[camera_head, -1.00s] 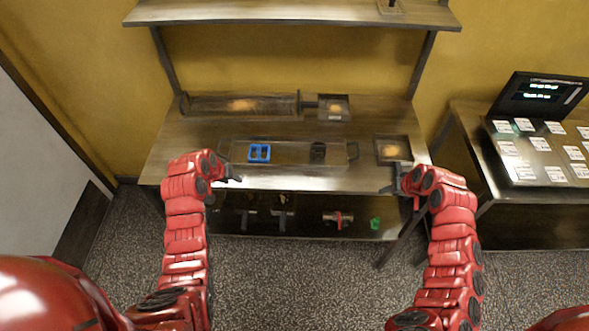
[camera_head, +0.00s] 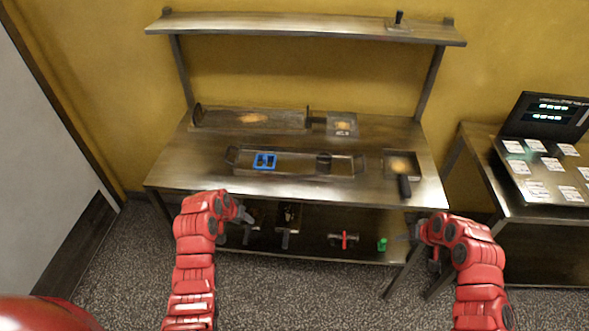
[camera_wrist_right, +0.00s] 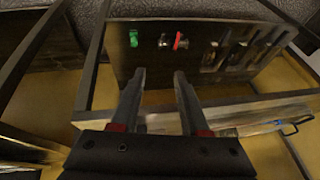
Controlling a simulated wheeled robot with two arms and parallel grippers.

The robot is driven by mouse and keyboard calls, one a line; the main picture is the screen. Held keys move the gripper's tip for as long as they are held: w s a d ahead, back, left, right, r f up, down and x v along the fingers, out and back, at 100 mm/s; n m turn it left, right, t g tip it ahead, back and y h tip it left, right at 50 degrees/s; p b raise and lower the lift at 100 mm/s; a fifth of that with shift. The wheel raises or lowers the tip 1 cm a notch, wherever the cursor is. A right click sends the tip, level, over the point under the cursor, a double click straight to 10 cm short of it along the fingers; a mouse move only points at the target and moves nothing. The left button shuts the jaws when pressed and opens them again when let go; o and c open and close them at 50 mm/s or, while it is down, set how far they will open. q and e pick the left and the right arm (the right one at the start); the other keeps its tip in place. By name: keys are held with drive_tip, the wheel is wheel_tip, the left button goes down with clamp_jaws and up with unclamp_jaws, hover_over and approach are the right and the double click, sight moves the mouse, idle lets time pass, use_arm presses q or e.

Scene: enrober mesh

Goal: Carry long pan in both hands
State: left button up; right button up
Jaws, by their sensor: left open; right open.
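The long pan (camera_head: 300,175) lies on the table top, a shallow metal tray with a raised handle at each end. A blue item (camera_head: 265,161) and a dark item (camera_head: 324,160) are in it. My left gripper (camera_head: 244,214) is open and empty in front of the table's front edge, below and apart from the pan's left half. My right gripper (camera_head: 408,235) is open and empty in front of the table, right of and nearer than the pan's right handle. It also shows in the right wrist view (camera_wrist_right: 160,75), its two fingers apart with nothing between them.
A square pan with a dark handle (camera_head: 404,164) sits right of the long pan. A long mesh tray (camera_head: 250,118) lies behind it. A lower shelf (camera_head: 310,243) holds tools, a red-handled item and a green item (camera_head: 382,244). A side table with a screen (camera_head: 545,120) stands right.

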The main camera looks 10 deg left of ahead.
drive_tip(key=v, duration=1)
drive_tip(key=shift+r, duration=0.25)
